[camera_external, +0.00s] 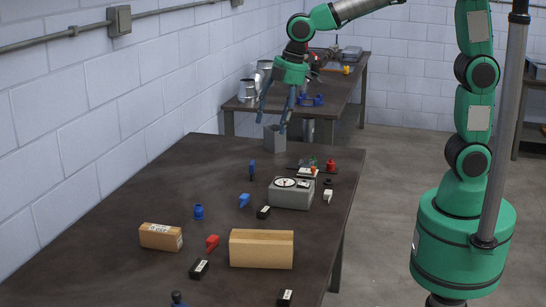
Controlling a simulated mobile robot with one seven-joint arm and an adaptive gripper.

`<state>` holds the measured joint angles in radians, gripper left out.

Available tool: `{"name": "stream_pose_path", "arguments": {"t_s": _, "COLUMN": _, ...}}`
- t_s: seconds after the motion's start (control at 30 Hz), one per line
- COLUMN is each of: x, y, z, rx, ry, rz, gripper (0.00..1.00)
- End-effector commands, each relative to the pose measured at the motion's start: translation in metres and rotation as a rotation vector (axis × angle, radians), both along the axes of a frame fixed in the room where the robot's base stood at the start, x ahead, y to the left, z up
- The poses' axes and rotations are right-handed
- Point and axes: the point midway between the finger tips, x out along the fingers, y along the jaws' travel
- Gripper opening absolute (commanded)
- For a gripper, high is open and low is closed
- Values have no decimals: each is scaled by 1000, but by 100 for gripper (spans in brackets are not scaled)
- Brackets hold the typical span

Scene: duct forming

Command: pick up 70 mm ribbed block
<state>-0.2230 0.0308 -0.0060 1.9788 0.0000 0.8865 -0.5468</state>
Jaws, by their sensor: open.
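My gripper (271,126) is open, with its two dark fingers pointing down and apart, above the far part of the dark table. A grey block (275,139) stands on the table right below the fingertips. I cannot tell if the fingertips are beside it or above it, and nothing shows between them. No ribs or size marks can be made out, so I cannot tell which block is the 70 mm ribbed one. A plain wooden block (261,250) lies nearer the front, and a smaller brown block with a white label (160,237) lies to its left.
A second table (345,100) stands behind. A block wall borders the left side.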

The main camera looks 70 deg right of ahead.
Motion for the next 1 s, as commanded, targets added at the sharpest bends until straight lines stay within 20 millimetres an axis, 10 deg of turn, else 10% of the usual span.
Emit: {"name": "stream_pose_path", "arguments": {"t_s": 1.0, "x": 153, "y": 169, "z": -144, "rx": -113, "ry": 147, "rz": 549, "gripper": 64}}
